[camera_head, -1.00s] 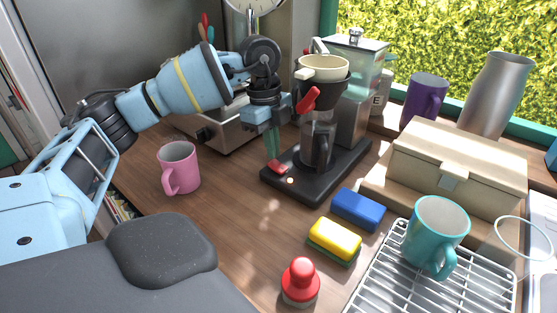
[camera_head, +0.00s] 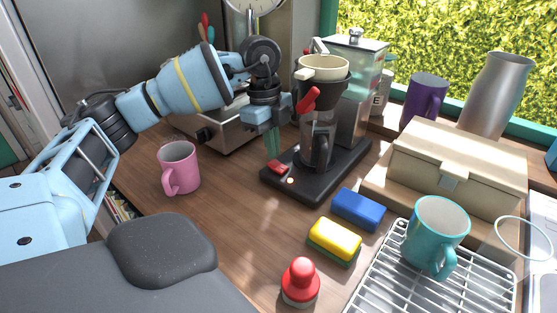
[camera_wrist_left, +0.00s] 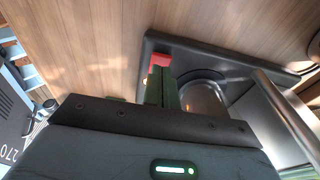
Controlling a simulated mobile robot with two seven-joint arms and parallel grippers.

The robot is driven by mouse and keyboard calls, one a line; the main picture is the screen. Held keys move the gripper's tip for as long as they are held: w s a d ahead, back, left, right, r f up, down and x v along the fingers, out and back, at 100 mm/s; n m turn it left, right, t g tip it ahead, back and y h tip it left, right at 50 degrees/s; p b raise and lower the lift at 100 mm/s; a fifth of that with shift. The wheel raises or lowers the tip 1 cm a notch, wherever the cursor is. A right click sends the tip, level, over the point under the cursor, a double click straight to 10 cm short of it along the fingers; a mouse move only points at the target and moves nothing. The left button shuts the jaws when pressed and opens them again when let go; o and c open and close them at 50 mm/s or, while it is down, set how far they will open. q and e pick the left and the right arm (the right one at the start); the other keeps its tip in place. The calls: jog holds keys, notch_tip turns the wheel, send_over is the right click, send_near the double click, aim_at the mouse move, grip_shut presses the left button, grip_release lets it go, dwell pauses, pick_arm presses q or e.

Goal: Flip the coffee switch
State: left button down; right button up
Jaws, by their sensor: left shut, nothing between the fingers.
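The coffee maker stands on the wooden counter with a black base (camera_head: 325,172), a glass jug and a white filter cone (camera_head: 323,67). Its small red switch (camera_head: 275,166) sits at the base's front left corner, with a small pale light (camera_head: 290,180) beside it. My left gripper (camera_head: 272,151) points down just above the switch, its green fingers together and empty. In the left wrist view the fingertips (camera_wrist_left: 162,80) overlap the red switch (camera_wrist_left: 160,60); whether they touch it I cannot tell. A small light glows beside it there. My right gripper is out of view.
A pink mug (camera_head: 179,166) stands left of the base. A blue sponge (camera_head: 357,209), a yellow sponge (camera_head: 335,240) and a red-topped object (camera_head: 300,281) lie in front. A teal mug (camera_head: 437,235) stands on a wire rack (camera_head: 405,290). A grinder stands behind the coffee maker.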

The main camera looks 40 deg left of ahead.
aim_at(273, 162)
pick_arm(q)
jog(key=shift+f, duration=0.95)
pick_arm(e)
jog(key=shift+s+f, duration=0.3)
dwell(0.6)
pick_arm(q)
jog(key=shift+r+p, duration=2.2)
jog(key=shift+r, duration=1.4)
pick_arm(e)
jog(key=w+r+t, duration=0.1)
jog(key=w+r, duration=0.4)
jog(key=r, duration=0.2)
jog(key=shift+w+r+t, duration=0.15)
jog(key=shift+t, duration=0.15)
pick_arm(q)
jog(key=shift+f, duration=0.1)
